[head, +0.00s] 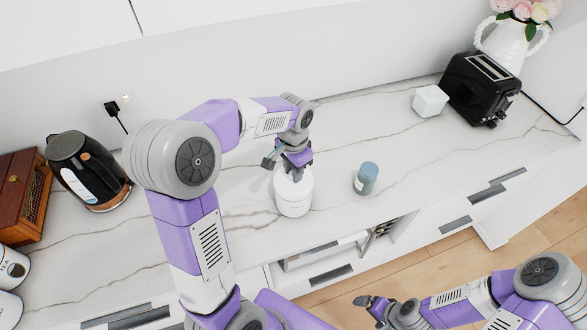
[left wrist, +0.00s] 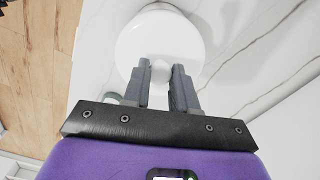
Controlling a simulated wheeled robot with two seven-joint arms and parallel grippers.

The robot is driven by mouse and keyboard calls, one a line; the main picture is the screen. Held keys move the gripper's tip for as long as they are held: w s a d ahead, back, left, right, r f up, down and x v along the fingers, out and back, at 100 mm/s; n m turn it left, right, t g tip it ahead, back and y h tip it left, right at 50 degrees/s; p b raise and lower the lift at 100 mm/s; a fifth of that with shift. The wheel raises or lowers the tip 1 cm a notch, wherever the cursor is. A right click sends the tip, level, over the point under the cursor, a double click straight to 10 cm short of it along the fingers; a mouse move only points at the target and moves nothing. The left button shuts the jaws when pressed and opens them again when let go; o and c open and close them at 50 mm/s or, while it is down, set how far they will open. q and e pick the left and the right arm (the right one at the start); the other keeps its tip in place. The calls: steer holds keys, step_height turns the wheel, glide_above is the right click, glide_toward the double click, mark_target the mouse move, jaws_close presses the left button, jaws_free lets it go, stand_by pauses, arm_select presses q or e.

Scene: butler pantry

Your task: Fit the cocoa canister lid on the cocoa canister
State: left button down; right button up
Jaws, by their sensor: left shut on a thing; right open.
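The white cocoa canister (head: 293,205) stands upright on the marble counter in the middle of the head view. My left gripper (head: 295,174) points down directly over its top. In the left wrist view, my left gripper's fingers (left wrist: 160,75) are shut on the small knob of the round white cocoa canister lid (left wrist: 158,38). The lid is at the canister's mouth; I cannot tell whether it is fully seated or slightly above the rim. The lid hides most of the canister in the left wrist view. My right gripper (head: 368,303) is open and empty, in front of the counter.
A blue-grey jar (head: 366,178) stands just right of the canister. A white cube (head: 430,101) and a black toaster (head: 480,88) are at the back right. A black kettle (head: 88,170) and a wooden box (head: 22,195) are at the left.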

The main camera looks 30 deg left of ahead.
arm_select(q)
steer(key=shift+c, duration=1.7)
jaws_free()
steer(key=shift+r, duration=0.1)
steer(key=shift+r+p, duration=3.05)
steer(key=shift+r, duration=0.45)
steer(key=shift+f, duration=0.1)
